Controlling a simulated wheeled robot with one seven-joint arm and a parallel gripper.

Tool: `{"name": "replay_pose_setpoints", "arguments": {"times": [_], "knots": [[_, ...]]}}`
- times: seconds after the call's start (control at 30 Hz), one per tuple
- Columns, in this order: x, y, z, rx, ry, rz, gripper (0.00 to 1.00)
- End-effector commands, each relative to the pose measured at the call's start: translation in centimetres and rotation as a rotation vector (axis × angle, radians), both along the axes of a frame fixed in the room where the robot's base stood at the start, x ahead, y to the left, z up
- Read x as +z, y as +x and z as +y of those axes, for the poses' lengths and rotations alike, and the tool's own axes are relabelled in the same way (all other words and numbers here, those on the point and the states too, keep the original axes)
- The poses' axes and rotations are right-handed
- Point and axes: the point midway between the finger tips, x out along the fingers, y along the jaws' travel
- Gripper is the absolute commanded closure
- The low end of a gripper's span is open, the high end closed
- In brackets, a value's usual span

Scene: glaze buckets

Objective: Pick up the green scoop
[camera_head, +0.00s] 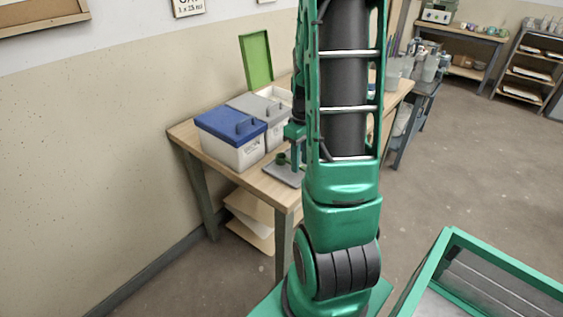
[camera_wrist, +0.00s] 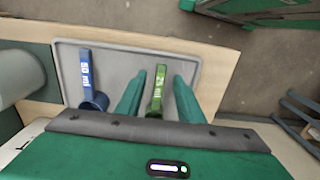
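The green scoop (camera_wrist: 158,88) lies on a grey tray (camera_wrist: 120,62) in the wrist view, its labelled handle pointing up the picture. My gripper (camera_wrist: 159,95) is open, with one green finger on each side of the scoop and a gap showing on both sides. The scoop's lower end is partly hidden behind the gripper body. A blue scoop (camera_wrist: 86,75) lies to the left on the same tray. In the head view my gripper (camera_head: 295,152) is low over the tray (camera_head: 280,174), partly hidden by my arm.
The tray is near the front edge of a wooden table (camera_head: 188,137). A blue-lidded bin (camera_head: 232,148) and a grey-lidded bin (camera_head: 262,107) stand close behind it. A bin with a raised green lid (camera_head: 257,60) is farther back. A green-framed cart (camera_head: 440,262) stands at the right.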

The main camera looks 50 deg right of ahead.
Motion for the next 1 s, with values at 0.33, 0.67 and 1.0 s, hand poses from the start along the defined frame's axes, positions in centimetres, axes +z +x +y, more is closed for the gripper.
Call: {"name": "replay_pose_setpoints", "arguments": {"times": [0.33,0.67,1.0], "knots": [[-1.01,-0.03,0.02,0.000,0.000,0.000,0.66],[-0.97,-0.02,0.01,0.000,-0.001,0.000,1.00],[-0.12,0.04,-0.02,0.000,-0.002,-0.002,1.00]]}}
